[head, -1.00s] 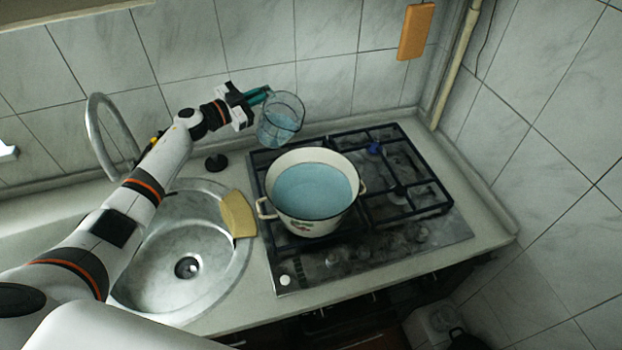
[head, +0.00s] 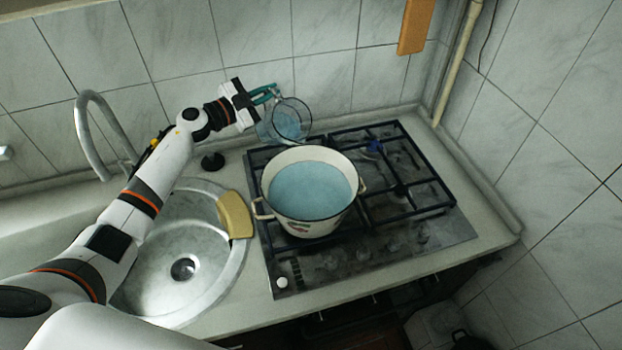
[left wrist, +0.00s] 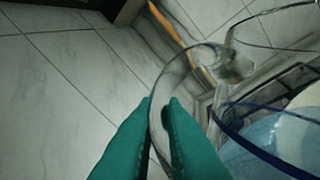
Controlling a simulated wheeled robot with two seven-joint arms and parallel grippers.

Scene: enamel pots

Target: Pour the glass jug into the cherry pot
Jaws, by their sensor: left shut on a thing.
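The cherry pot (head: 300,228) is white enamel with a dark rim and a small red-and-green decal. It stands upright on the hob and holds pale blue liquid. The clear glass jug (head: 268,132) is above the back left of the hob, behind the pot. It is tilted with its mouth to the right and has blue liquid inside. No stream shows. My left gripper (head: 264,93) is shut on the jug's handle. In the left wrist view, its teal fingers (left wrist: 160,115) pinch the clear curved handle (left wrist: 178,75). My right gripper is out of view.
The pot stands on the left part of the black hob grates (head: 408,195). A round metal sink (head: 205,285) with a curved tap (head: 82,125) is on the left. A yellow sponge-like item (head: 236,215) lies on its rim. Tiled walls close in behind and right.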

